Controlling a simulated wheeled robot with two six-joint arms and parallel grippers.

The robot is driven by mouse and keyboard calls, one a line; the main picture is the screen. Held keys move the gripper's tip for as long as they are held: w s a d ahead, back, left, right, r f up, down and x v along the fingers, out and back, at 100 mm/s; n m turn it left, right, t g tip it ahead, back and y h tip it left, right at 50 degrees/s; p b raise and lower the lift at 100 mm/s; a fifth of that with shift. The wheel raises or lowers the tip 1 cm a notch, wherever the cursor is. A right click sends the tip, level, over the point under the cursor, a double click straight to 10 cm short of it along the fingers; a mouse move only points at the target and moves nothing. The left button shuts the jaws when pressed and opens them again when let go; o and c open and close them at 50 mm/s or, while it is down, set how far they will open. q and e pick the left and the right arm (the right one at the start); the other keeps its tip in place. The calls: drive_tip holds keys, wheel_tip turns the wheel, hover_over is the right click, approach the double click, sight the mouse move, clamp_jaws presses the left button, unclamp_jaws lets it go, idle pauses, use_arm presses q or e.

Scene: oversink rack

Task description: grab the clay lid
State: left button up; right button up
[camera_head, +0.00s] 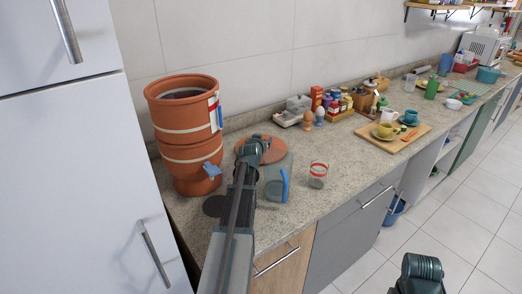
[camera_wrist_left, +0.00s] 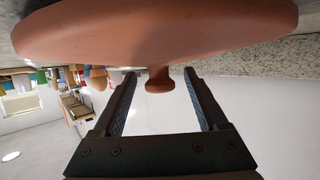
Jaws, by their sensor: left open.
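The clay lid (camera_head: 272,152) is a reddish-brown disc on the counter, beside the stacked clay pots (camera_head: 183,115). My left gripper (camera_head: 256,148) is over the lid in the head view and covers part of it. In the left wrist view the lid (camera_wrist_left: 160,30) fills the top, and its small round knob (camera_wrist_left: 158,80) shows between the tips of my open left gripper (camera_wrist_left: 160,78). There is a gap between the knob and each finger, so nothing is gripped. My right gripper's fingers do not show.
A glass with a red band (camera_head: 318,176) and a blue-handled item (camera_head: 284,184) stand close to the right of my left arm. A dark disc (camera_head: 214,206) lies to its left. Egg cups, jars and a wooden board (camera_head: 388,146) with dishes are farther right.

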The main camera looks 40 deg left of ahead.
use_arm(q)
clamp_jaws()
idle(0.5)
wheel_tip(320, 180, up, 10)
drive_tip(key=p, duration=1)
